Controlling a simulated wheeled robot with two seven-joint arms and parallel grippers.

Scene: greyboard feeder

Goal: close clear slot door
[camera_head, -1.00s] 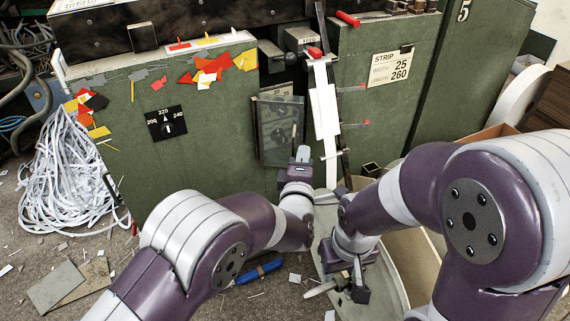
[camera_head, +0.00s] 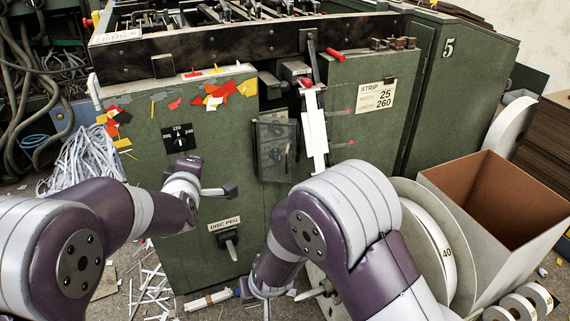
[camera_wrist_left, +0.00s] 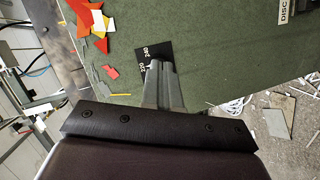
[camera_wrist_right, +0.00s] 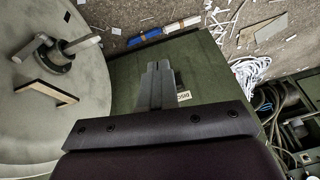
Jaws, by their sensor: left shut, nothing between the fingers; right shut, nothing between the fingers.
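The clear slot door (camera_head: 276,148) is a smoky see-through panel in a thin frame, on the green machine front in the head view. It hangs slightly tilted in front of the dark slot; I cannot tell whether it sits flush. My left gripper (camera_head: 231,190) is shut and empty, left of and below the door and apart from it. In the left wrist view its fingers (camera_wrist_left: 163,68) point at the green panel near the black dial plate. My right gripper is mostly hidden behind its arm in the head view; the right wrist view shows its fingers (camera_wrist_right: 159,70) shut and empty.
The black dial (camera_head: 179,138) and the disc peg (camera_head: 231,249) are on the green panel near my left gripper. A white strip (camera_head: 315,125) on a slanted rail stands right of the door. A large reel (camera_head: 425,235) and an open carton (camera_head: 510,200) stand at the right.

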